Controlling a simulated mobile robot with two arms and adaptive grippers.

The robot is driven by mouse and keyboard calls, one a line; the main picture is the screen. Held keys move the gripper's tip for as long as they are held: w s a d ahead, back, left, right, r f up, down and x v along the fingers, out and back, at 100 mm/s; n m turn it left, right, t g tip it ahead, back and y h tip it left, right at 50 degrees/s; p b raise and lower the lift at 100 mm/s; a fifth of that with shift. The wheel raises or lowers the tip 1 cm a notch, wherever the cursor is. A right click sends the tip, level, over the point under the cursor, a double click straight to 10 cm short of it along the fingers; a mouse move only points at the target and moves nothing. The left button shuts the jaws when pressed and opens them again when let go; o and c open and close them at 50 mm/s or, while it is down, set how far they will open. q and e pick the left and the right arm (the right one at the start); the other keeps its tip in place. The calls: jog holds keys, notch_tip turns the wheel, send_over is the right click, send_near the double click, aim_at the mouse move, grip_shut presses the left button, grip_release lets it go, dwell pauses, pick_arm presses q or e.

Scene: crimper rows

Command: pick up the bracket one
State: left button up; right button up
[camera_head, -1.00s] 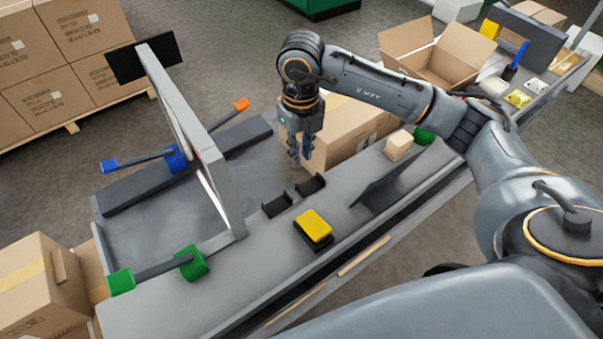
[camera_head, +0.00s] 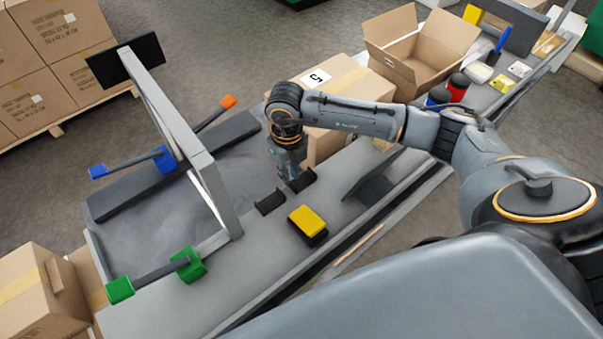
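My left gripper is not in view.
A yellow-topped black block (camera_head: 307,220) sits just in front. A grey upright frame (camera_head: 175,125) stands to the left, with green clamp blocks (camera_head: 189,265) near its foot. A dark angled plate (camera_head: 368,188) is to the right. A cardboard box (camera_head: 345,85) stands behind.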

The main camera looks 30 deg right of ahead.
aim_at(302, 184)
notch_tip(302, 184, down, 3)
jog(key=shift+s+f, duration=0.15)
jog(key=shift+c, duration=0.4)
grip_shut()
